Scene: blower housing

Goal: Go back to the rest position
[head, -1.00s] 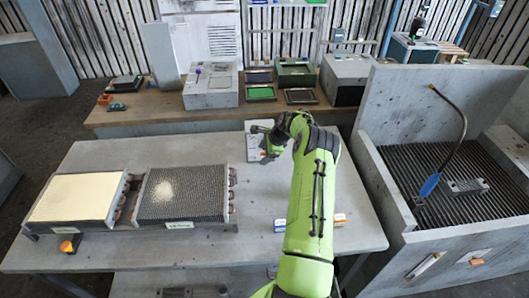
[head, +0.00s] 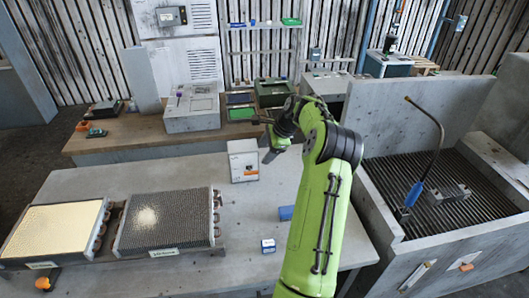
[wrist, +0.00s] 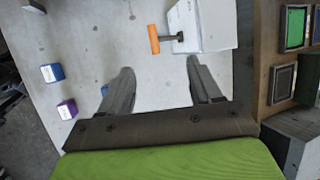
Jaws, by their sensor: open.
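My gripper (head: 268,138) is at the end of my green arm, raised over the far part of the grey table (head: 190,170). In the wrist view my gripper (wrist: 160,85) shows two separate grey fingers, open, with only bare table visible between them. A white box (head: 243,160) stands on the table just left of and below the gripper in the head view. In the wrist view the white box (wrist: 210,25) lies beyond the fingertips, with an orange-handled part (wrist: 154,40) beside it. The gripper appears apart from both.
Two finned coil blocks, one cream-topped (head: 55,230) and one dark (head: 165,220), lie on the left. Small boxes, one blue (head: 286,213) and one white-and-blue (head: 268,246), sit near my arm. A walled grated basin (head: 440,190) stands right. A wooden bench (head: 140,142) is behind.

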